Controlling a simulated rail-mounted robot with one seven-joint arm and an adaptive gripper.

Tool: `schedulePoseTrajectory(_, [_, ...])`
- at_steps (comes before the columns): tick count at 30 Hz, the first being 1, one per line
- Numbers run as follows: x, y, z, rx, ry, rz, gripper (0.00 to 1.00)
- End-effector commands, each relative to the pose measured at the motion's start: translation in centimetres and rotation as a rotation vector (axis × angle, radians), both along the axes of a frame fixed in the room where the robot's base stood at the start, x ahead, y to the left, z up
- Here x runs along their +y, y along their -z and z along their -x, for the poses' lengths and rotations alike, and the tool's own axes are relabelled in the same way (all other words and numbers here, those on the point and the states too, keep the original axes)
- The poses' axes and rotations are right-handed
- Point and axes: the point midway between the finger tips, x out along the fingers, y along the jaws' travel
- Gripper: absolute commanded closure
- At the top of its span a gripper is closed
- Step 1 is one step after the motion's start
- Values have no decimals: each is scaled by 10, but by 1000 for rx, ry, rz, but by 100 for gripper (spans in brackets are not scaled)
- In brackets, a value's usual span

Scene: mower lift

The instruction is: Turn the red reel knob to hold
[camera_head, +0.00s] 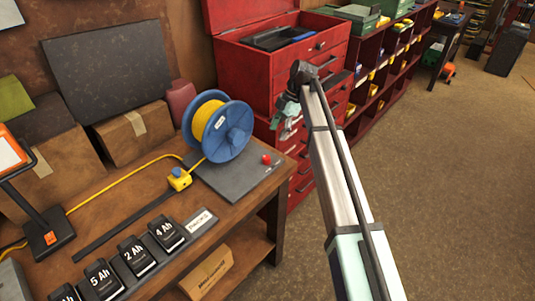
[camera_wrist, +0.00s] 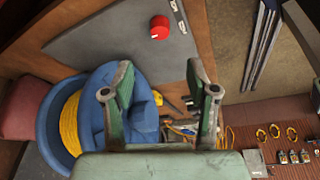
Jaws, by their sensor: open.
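The red reel knob (camera_head: 267,159) sits on a dark grey base plate (camera_head: 236,181) beside a blue reel (camera_head: 218,128) wound with yellow line. In the wrist view the red knob (camera_wrist: 159,27) is at the top middle, beyond the fingertips, with a small label strip beside it on the plate. My gripper (camera_head: 290,122) is in the head view to the right of the reel and plate, in front of the red tool chest. In the wrist view my gripper (camera_wrist: 162,80) is open and empty, its two fingers apart. It is not touching the knob. The knob's pointer setting cannot be read.
The wooden bench (camera_head: 120,197) holds a yellow block (camera_head: 179,179) on the yellow line and several black batteries (camera_head: 135,255) along its front. A red tool chest (camera_head: 250,70) stands behind.

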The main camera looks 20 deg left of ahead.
Motion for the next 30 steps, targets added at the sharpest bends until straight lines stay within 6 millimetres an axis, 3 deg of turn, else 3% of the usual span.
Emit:
schedulePoseTrajectory(15, [25,87,27,0,1,0,42])
schedulePoseTrajectory(21, [31,104,31,-1,0,-1,42])
schedulePoseTrajectory(30, [32,109,32,-1,1,0,42])
